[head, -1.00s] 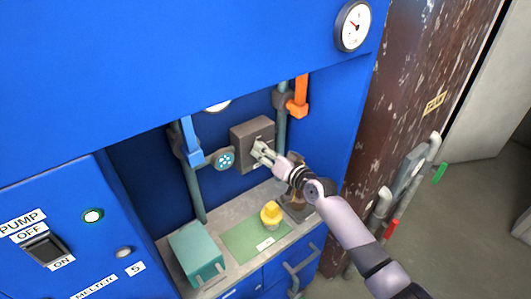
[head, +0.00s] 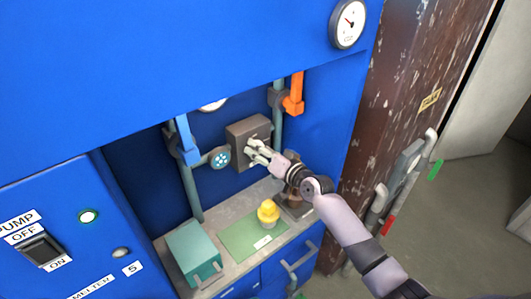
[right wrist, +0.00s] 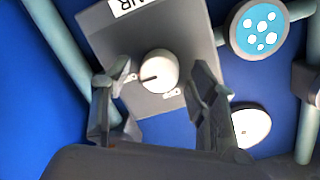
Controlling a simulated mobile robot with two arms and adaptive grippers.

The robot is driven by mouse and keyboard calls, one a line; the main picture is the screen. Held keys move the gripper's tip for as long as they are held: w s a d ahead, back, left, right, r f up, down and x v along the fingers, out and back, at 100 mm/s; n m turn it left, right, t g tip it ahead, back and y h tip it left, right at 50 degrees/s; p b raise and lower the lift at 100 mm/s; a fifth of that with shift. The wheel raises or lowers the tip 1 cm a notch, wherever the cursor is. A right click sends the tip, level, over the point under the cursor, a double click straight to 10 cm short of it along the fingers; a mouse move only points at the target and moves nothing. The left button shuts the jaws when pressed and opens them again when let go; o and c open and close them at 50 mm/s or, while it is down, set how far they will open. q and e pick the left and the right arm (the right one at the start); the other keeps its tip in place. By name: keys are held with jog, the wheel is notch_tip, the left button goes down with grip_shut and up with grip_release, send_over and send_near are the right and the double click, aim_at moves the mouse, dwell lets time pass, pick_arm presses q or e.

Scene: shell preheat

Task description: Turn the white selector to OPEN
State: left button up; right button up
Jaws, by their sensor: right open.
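The white selector (right wrist: 158,72) is a round knob with a dark pointer mark, on the face of a grey box (right wrist: 140,30). In the right wrist view its mark points to the left, towards a small label partly hidden by a finger; another small label lies below the knob. My right gripper (right wrist: 160,95) is open, with one finger on each side of the knob and gaps between. In the head view my right gripper (head: 252,150) is in front of the grey box (head: 240,131) and hides the selector. My left gripper is not in view.
A blue-handled valve (head: 187,143) and a round teal-faced fitting (head: 220,159) are left of the box. An orange-handled valve (head: 294,97) is above right. A teal box (head: 193,250) and yellow object (head: 268,212) stand on the counter below.

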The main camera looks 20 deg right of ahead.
jog(key=v, duration=1.2)
